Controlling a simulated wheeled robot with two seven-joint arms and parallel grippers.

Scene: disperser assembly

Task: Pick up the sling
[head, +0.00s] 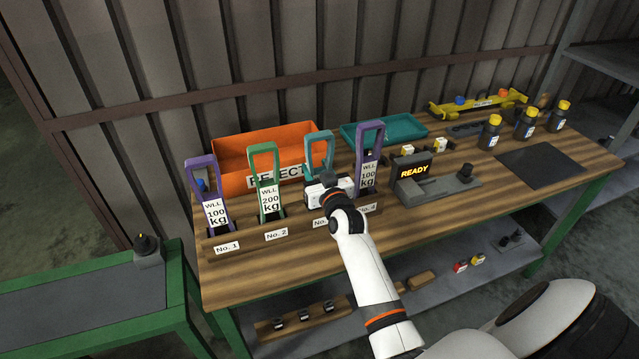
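Several loop-shaped slings stand upright in a wooden rack (292,233) with numbered labels. A purple sling (190,175), tagged WLL 100 kg, is at No. 1. A green sling (252,165), tagged WLL 200 kg, is at No. 2. A teal sling (309,150) is third; its tag and lower part are hidden behind my gripper. Another purple sling (359,145), tagged WLL 100 kg, is at No. 4. My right gripper (325,182) is in front of the teal sling, overlapping it in the picture. Its fingers cannot be made out, nor whether it touches the sling. My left gripper is not in view.
An orange REJECT bin (232,158) stands behind the rack, with a teal tray (405,127) to its right. A grey device reading READY (414,172) is right of the rack. Yellow-capped bottles (490,132) and a dark mat (540,165) are farther right. A green-framed table (80,287) stands at left.

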